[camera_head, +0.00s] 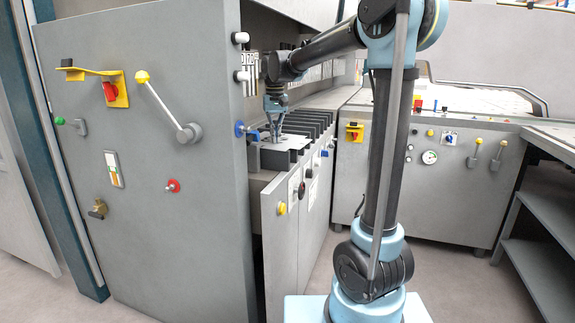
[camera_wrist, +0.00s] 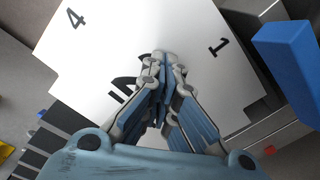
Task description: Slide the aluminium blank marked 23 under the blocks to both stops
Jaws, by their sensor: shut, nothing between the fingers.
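A flat, pale blank (camera_wrist: 110,50) with notched corners lies beneath my gripper in the wrist view. A 4 and a 1 can be read near its edges. A larger dark mark in its middle is partly covered by my fingers, so I cannot read 23. The blank also shows as a light plate (camera_head: 288,142) on the machine's bed in the head view. My gripper (camera_wrist: 163,60) is shut and empty, pointing down over the blank's middle; I cannot tell whether it touches. It also shows in the head view (camera_head: 275,140). Black blocks (camera_head: 312,120) stand in a row beyond the blank.
A blue block (camera_wrist: 285,52) stands beside the blank's right edge in the wrist view. The tall grey machine side panel (camera_head: 190,220) with levers and knobs rises left of the arm. A grey cabinet (camera_head: 440,190) with a gauge stands at right. The floor between is clear.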

